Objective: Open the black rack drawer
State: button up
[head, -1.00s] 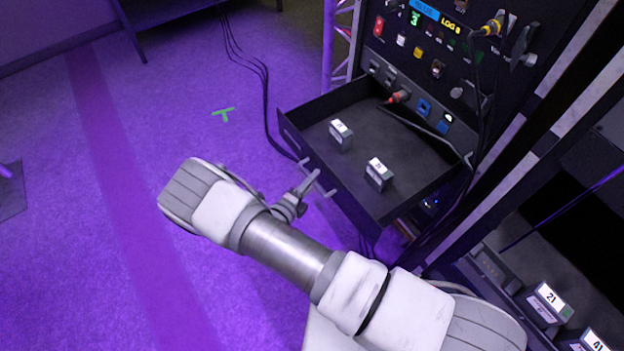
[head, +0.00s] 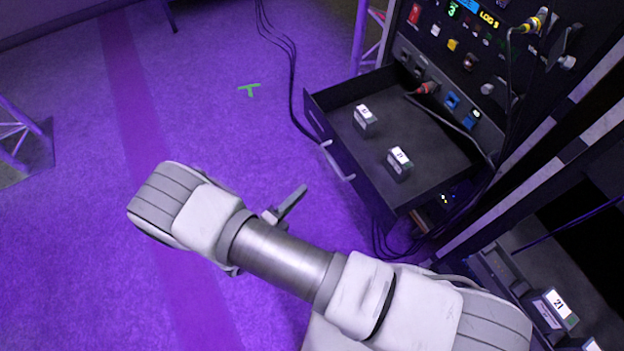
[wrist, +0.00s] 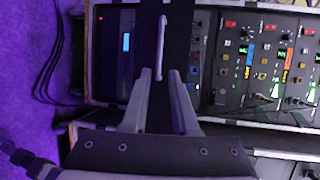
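The black rack drawer (head: 375,195) is pulled well out of the rack in the head view, its inside showing. Its pale bar handle (head: 337,162) is on the front face. In the wrist view, the handle (wrist: 161,45) stands upright in the picture on the dark drawer front (wrist: 178,25). My gripper (head: 300,192) is off the drawer front, with a strip of floor between it and the handle. In the wrist view, the fingers of my gripper (wrist: 160,74) are apart, with nothing held between them.
Two small labelled boxes (head: 365,121) (head: 399,164) stand in the drawer. Another case with a box marked 21 (head: 553,310) is at the lower right. Purple floor on the left is mostly clear.

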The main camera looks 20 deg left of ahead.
jog(key=v, duration=0.2)
jog(key=shift+s+a, duration=0.15)
jog(key=shift+s, duration=0.1)
dwell(0.4)
jog(key=w+d+r+m+g+h+p, duration=0.1)
jog(key=w+d+r+m+g+p, duration=0.25)
jog(key=r+m, duration=0.55)
jog(key=w+d+r+m+g+h, duration=0.15)
jog(key=d+r+m+g, duration=0.35)
jog(key=r, duration=0.5)
jog(key=w+d+r+m+g+p, duration=0.1)
jog(key=w+d+r+m+g, duration=0.2)
jog(key=d+r+m, duration=0.5)
jog(key=s+d+r+m+y+p, duration=0.2)
jog(key=s+d+r+m, duration=0.1)
jog(key=r+m, duration=0.6)
jog(key=s+d+r+m+t+y+p, duration=0.1)
jog(key=s+d+r+m+y+p, duration=0.1)
jog(key=d+r+m, duration=0.4)
jog(key=s+d+r+m+t+y+p, duration=0.1)
jog(key=s+d+r+m+y, duration=0.3)
jog(key=r+m, duration=0.7)
jog(key=shift+s+d+r+m+p, duration=0.3)
jog(key=shift+s+r+m+p, duration=0.1)
jog(key=shift+s+p, duration=0.5)
